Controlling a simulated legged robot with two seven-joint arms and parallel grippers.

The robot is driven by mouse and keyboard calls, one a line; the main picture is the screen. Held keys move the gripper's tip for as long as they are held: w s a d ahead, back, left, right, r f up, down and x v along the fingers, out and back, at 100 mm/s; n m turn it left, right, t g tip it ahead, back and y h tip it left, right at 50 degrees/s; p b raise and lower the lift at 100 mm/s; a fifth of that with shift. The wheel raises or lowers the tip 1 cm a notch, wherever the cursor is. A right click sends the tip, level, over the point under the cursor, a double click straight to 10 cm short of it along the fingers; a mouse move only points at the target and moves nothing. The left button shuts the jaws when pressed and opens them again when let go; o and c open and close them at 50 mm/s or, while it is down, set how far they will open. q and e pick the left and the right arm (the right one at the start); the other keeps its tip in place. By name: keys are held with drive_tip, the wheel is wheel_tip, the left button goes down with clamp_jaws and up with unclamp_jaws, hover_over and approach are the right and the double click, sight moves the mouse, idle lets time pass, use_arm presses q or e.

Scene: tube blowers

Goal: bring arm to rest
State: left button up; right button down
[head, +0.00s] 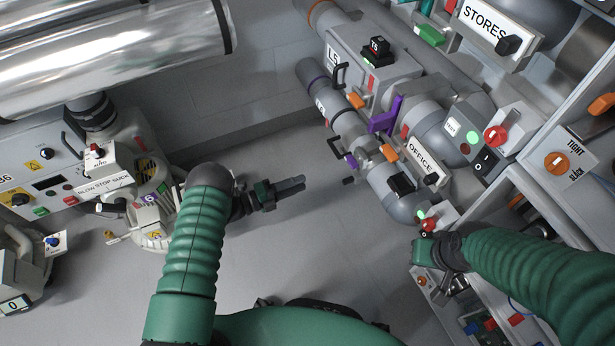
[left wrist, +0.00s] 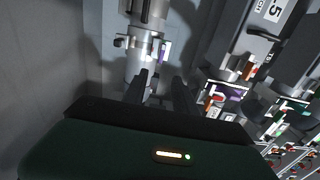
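My left arm (head: 195,240) comes in from the lower left of the head view. Its gripper (head: 298,184) points right over bare grey floor, touching nothing. In the left wrist view the two dark fingers (left wrist: 160,90) stand apart with nothing held between them; grey pipework shows beyond. My right arm (head: 540,275) comes in from the right edge. Its wrist (head: 440,250) is beside the lower end of the pipe and the shelf unit.
A pipe run with an OFFICE label (head: 420,160) and handles stands right of the left gripper. A control panel (head: 70,170) with knobs is at left, and a large shiny duct (head: 110,45) above it. Shelving (head: 540,215) crowds my right arm. The middle floor (head: 300,240) is clear.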

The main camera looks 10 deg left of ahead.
idle(0.3)
use_arm(q)
drive_tip(key=w+a+r+n+y, duration=0.6)
drive_tip(key=a+r+n+y, duration=0.2)
drive_tip(key=r+n+y, duration=0.65)
drive_tip(key=s+d+n+g, duration=0.1)
drive_tip(key=s+n+g, duration=0.45)
drive_tip(key=s, duration=0.85)
drive_tip(key=s+d+n+g, duration=0.2)
drive_tip(key=s+n, duration=0.7)
drive_tip(key=s, duration=0.5)
wheel_tip(320, 180, up, 38)
drive_tip(key=p, duration=3.7)
drive_tip(key=shift+s, duration=0.4)
drive_tip(key=shift+g, duration=0.25)
